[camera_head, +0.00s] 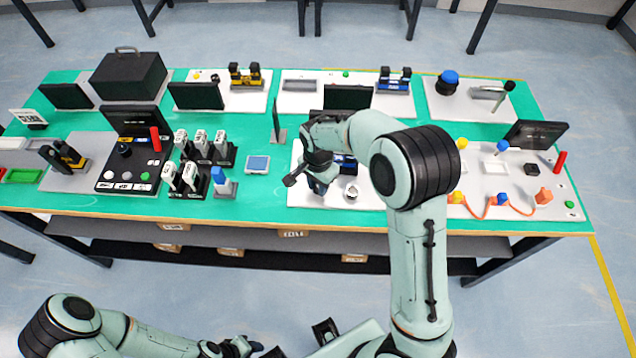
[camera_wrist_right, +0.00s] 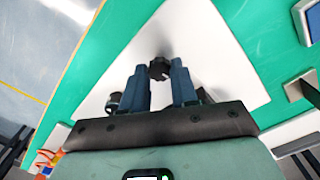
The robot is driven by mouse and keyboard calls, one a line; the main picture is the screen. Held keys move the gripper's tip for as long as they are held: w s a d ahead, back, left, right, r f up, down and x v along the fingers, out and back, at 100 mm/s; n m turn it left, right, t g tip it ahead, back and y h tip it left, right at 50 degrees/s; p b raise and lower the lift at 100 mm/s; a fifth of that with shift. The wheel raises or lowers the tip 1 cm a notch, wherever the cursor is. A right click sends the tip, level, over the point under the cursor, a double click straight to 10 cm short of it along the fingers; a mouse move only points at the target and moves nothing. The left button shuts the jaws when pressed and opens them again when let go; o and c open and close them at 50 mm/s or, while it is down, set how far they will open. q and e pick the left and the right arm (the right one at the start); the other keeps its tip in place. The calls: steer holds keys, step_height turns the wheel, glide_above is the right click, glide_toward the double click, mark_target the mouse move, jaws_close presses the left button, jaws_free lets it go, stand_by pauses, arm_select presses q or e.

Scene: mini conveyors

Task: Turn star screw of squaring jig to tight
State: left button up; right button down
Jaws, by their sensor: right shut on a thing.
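The star screw (camera_wrist_right: 159,68) is a small black lobed knob, seen in the right wrist view over a white board (camera_wrist_right: 205,65). My right gripper (camera_wrist_right: 159,84) has its two dark blue fingers on either side of the knob and is shut on it. In the head view my right gripper (camera_head: 318,187) points down over the white board (camera_head: 305,200) at the table's front middle. My arm and gripper hide most of the squaring jig there, and the screw cannot be made out. My left gripper (camera_head: 242,347) is low at the bottom, away from the table; its jaws are unclear.
A white ring-shaped part (camera_head: 351,192) stands just right of my right gripper. A dark screen (camera_head: 347,97) stands behind it. A blue-topped pad (camera_head: 257,164) lies to the left, beside several black-and-white devices (camera_head: 201,143). A board with orange cables (camera_head: 480,208) is to the right.

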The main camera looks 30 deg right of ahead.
steer(key=shift+w+m, duration=0.1)
steer(key=shift+m, duration=0.2)
steer(key=c, duration=0.9)
jaws_free()
steer(key=shift+o, duration=0.2)
arm_select(q)
steer(key=shift+w+r+p, duration=0.6)
steer(key=shift+r+p, duration=0.05)
steer(key=shift+r, duration=0.25)
arm_select(e)
step_height(320, 180, up, 14)
steer(key=shift+f, duration=0.25)
